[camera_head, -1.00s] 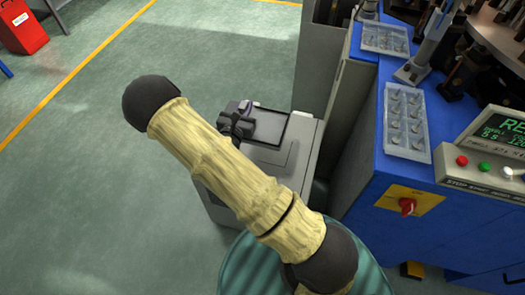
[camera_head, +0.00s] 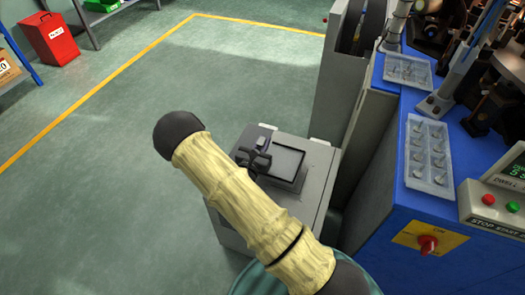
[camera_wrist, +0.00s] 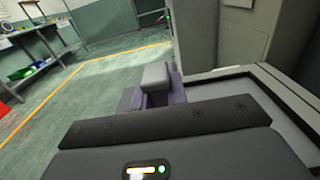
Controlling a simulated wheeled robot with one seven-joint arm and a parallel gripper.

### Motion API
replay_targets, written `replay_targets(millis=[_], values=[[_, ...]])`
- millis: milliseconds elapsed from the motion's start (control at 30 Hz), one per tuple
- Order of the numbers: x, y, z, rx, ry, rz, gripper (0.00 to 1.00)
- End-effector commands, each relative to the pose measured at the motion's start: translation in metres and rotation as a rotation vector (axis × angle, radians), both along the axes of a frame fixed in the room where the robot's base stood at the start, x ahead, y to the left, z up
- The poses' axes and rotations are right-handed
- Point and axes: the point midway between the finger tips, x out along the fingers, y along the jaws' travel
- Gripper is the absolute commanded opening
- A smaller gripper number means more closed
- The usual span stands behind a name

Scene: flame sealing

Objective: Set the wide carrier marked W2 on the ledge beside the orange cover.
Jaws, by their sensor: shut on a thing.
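My gripper (camera_head: 257,160) is over the left part of a grey box top, partly hidden behind my arm in the head view. In the wrist view a small grey block with purplish-grey sides (camera_wrist: 155,76) stands just beyond my dark gripper body, and my gripper is shut on it. No W2 mark is readable, so I cannot tell whether this is the wide carrier. The orange cover is not in view. I cannot tell which surface is the ledge.
A dark-rimmed panel (camera_head: 285,161) lies on the box. To the right, a blue machine (camera_head: 385,195) carries two clear trays (camera_head: 427,150) of small parts, a red knob (camera_head: 427,243) and a control panel. A red bin (camera_head: 48,38) is far left. Green floor (camera_head: 120,130) is open.

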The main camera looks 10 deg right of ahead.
Motion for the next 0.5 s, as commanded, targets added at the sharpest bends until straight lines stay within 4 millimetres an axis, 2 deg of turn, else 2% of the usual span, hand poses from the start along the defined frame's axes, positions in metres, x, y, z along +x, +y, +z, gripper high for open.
replay_targets(millis=[133,400,500], values=[[0.000,0.000,-0.003,-0.003,-0.002,0.000,0.00],[0.000,-0.001,-0.036,-0.003,0.000,-0.001,0.00],[0.000,-0.001,-0.037,-0.003,-0.002,-0.001,0.00]])
